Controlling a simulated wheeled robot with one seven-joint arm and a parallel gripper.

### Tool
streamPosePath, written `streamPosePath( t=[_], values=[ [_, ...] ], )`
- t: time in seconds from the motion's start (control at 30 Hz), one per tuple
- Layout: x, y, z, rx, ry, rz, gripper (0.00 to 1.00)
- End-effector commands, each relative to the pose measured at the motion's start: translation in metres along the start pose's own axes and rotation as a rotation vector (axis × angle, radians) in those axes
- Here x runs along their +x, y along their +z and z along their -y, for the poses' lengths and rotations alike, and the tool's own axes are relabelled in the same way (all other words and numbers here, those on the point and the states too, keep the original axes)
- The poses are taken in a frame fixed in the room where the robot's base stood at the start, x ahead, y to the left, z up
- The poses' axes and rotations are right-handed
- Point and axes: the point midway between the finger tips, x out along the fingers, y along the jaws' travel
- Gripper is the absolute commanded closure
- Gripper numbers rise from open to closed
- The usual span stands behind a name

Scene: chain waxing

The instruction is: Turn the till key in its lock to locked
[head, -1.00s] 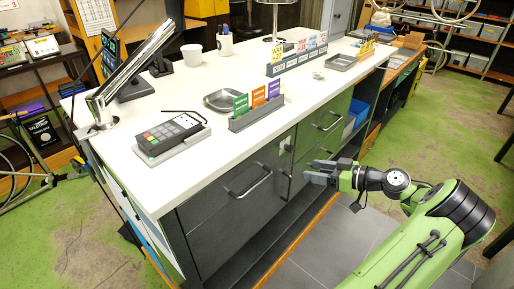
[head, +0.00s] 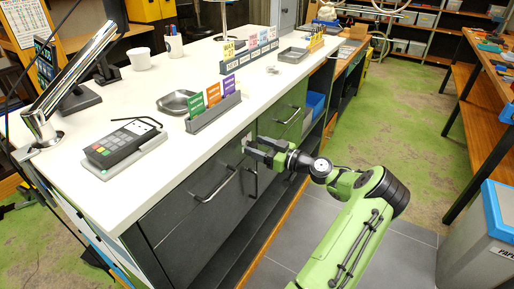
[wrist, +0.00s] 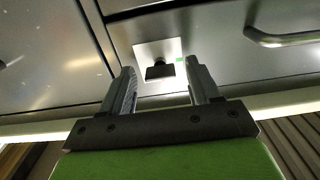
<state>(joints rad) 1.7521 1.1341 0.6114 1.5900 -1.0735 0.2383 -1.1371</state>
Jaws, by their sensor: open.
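The till key (wrist: 159,71) shows in the wrist view as a dark block standing out from a pale square lock plate (wrist: 150,50) on the dark cabinet front. A small green mark (wrist: 181,60) is at the plate's right side. My gripper (wrist: 160,68) is open, with one finger on each side of the key and gaps showing between. I cannot tell how deep the fingertips reach around it. In the head view my gripper (head: 254,147) is at the cabinet front, just below the counter, and mostly hides the key.
Drawer handles flank the lock: one at left (head: 216,184) and one at right (head: 288,115). The white counter (head: 150,175) overhangs above, holding a card terminal (head: 120,145) and a card rack (head: 213,112). A grey bin (head: 480,240) stands at right. Floor between is clear.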

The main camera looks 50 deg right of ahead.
Motion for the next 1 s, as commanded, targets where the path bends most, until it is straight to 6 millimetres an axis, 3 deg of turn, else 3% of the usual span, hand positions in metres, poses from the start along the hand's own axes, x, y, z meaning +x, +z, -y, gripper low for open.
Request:
streamPosePath(
  t=[0.3, 0.67, 1.0],
  values=[
    [0.0060, -0.0004, 0.0000, 0.000, 0.000, 0.000, 0.38],
    [0.0057, -0.0003, 0.0000, 0.000, 0.000, 0.000, 0.93],
    [0.0055, -0.0007, 0.0000, 0.051, 0.000, 0.001, 0.94]
  ],
)
